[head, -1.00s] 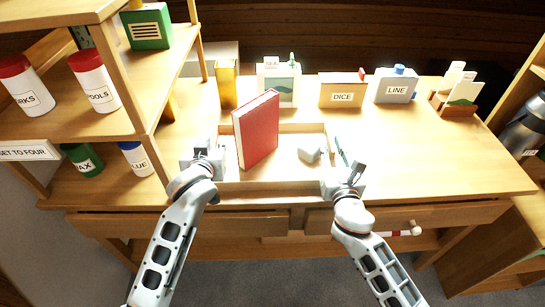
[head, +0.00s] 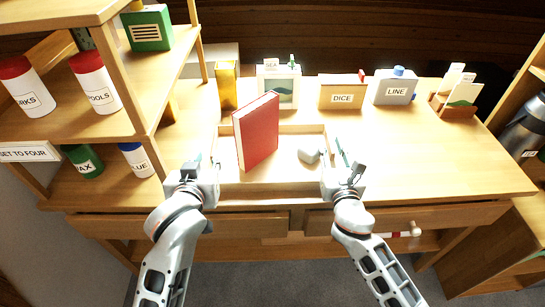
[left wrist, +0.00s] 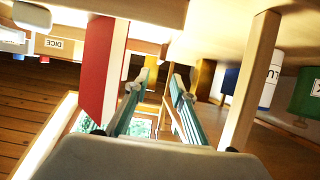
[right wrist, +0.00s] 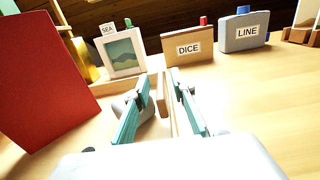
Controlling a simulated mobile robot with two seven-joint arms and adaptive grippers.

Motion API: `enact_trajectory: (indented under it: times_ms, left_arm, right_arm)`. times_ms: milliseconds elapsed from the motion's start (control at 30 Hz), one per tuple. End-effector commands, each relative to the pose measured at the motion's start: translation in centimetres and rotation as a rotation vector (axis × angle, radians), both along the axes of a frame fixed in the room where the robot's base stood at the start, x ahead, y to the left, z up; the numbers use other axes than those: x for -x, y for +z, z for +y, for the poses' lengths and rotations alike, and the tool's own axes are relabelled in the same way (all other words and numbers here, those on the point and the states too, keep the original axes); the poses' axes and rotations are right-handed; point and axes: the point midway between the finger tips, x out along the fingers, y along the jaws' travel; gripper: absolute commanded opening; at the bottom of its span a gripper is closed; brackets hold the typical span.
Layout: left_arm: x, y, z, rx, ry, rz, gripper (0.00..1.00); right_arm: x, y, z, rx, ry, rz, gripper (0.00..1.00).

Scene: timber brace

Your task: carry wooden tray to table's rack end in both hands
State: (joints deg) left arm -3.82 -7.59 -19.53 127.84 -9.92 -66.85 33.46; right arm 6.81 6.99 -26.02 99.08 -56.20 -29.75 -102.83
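The wooden tray (head: 270,188) lies on the table, a shallow box with low walls. A red book (head: 256,132) stands upright in its left part, and a small grey-white object (head: 310,155) lies to the right of it. My left gripper (head: 204,163) is open beside the tray's left wall; I cannot tell whether the wall is between its fingers. In the left wrist view its fingers (left wrist: 152,88) are apart, close to the red book (left wrist: 102,70). My right gripper (right wrist: 160,82) is open at the tray's right wall, which shows between its fingers.
Behind the tray stand a yellow box (head: 227,84), the SEA picture box (head: 279,84), the DICE box (head: 342,92) and the LINE box (head: 395,86). A rack (head: 455,104) with cards is at the back right. Shelves (head: 150,105) border the left; table right is clear.

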Motion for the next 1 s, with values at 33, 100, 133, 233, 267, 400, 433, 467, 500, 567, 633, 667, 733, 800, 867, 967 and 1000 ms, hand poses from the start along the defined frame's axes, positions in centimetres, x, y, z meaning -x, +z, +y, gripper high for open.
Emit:
enact_trajectory:
  times_ms: [33,100,133,233,267,400,433,467,500,567,633,667,733,800,867,967,1000]
  left_arm:
    - [0.6,0.2,-0.1,0.002,0.0,0.001,0.25]
    - [1.1,0.4,-0.1,0.002,0.001,0.0,0.25]
    - [1.2,0.5,-0.1,0.001,0.0,0.0,0.25]
    - [1.5,0.6,-0.1,0.0,0.0,0.0,0.25]
    - [1.6,0.7,-0.1,0.0,0.0,0.0,0.25]
    - [1.6,0.7,-0.1,0.0,0.0,0.0,0.25]
    - [1.6,0.7,-0.1,0.0,0.0,0.0,0.25]
    - [1.6,0.7,-0.1,0.0,0.0,0.0,0.25]
    - [1.6,0.7,-0.1,0.0,0.0,0.0,0.25]
    - [1.6,0.7,-0.1,0.0,0.0,0.0,0.25]
    - [1.5,0.6,-0.1,0.0,0.0,0.0,0.25]
    - [1.5,0.6,-0.1,0.0,0.0,0.0,0.25]
    - [1.5,0.6,-0.1,0.0,0.0,0.0,0.25]
    - [1.5,0.6,-0.1,0.0,0.0,0.0,0.25]
    - [1.5,0.6,-0.1,0.0,0.0,0.0,0.25]
    - [1.5,0.6,-0.1,0.0,0.0,0.0,0.25]
    - [1.5,0.6,-0.1,0.0,0.0,0.0,0.25]
  right_arm:
    - [0.0,0.0,0.0,0.0,0.0,0.0,0.25]
    - [0.0,0.0,0.0,0.0,0.0,0.0,0.25]
    - [0.0,0.0,0.0,0.0,0.0,0.0,0.25]
    - [0.3,-0.1,0.0,0.0,0.0,0.001,0.25]
    - [0.5,-0.1,0.0,0.0,0.001,0.001,0.25]
    - [2.4,-0.1,-0.1,-0.001,0.001,0.002,0.25]
    - [3.0,-0.1,-0.1,-0.001,0.001,0.002,0.25]
    - [3.6,-0.1,-0.2,-0.001,0.001,0.002,0.25]
    - [4.5,-0.2,-0.2,0.0,0.001,0.002,0.25]
    - [5.8,-0.1,-0.3,0.001,0.001,0.003,0.25]
    - [7.2,-0.1,-0.4,0.0,0.0,0.003,0.25]
    - [7.8,-0.1,-0.4,0.0,0.0,0.002,0.25]
    - [9.0,-0.1,-0.4,0.0,0.001,0.002,0.25]
    - [10.1,0.0,-0.5,0.0,0.001,0.001,0.25]
    - [10.8,-0.1,-0.5,-0.001,0.001,0.002,0.25]
    - [11.6,0.0,-0.5,0.0,0.001,0.001,0.25]
    - [11.8,-0.1,-0.6,0.0,0.0,0.001,0.25]
